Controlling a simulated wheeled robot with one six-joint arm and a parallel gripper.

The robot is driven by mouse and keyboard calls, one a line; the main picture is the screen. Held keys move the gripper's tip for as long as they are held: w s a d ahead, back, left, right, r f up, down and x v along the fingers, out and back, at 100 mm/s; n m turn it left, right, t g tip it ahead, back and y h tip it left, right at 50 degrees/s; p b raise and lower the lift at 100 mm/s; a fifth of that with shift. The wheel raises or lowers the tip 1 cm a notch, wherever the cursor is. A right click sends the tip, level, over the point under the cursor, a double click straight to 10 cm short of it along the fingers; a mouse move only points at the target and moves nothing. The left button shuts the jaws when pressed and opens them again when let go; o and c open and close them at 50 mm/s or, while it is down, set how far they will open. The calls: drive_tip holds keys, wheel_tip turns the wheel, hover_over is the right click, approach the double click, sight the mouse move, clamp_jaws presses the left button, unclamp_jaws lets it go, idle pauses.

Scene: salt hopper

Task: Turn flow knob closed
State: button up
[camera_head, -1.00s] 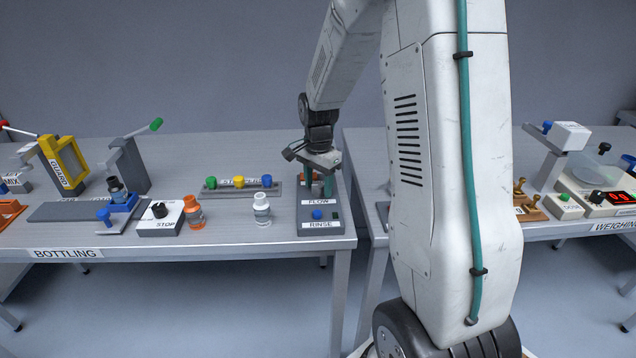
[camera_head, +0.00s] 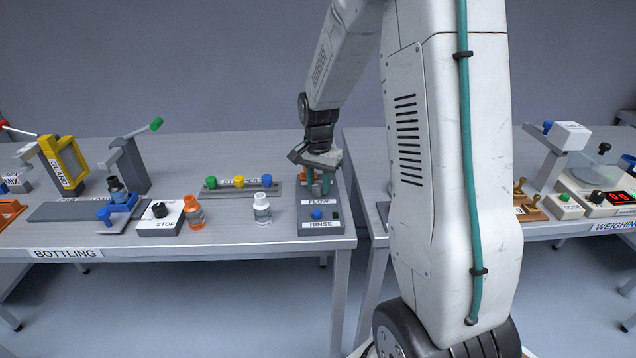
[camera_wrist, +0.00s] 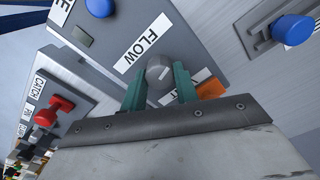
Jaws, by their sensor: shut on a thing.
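The flow knob (camera_wrist: 158,70) is a grey round knob with a light pointer mark, on a grey panel beside the FLOW label (camera_wrist: 142,48). My gripper (camera_wrist: 158,84) has its two green fingers on either side of the knob, shut on it. In the head view my gripper (camera_head: 320,184) points down over the rear part of the FLOW and RINSE box (camera_head: 338,218), at the right end of the bottling table. There the knob is mostly hidden by the fingers.
A blue button (camera_head: 317,214) sits between the FLOW and RINSE labels. An orange block (camera_wrist: 210,88) is close to the right finger. A red knob (camera_wrist: 62,104) stands on the CATCH panel.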

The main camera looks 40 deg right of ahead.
drive_tip(key=n, duration=0.7)
drive_tip(key=shift+w, duration=0.1)
drive_tip(key=n, duration=0.4)
drive_tip(key=shift+n, duration=1.9)
drive_tip(key=shift+r, duration=0.1)
drive_tip(key=o, duration=1)
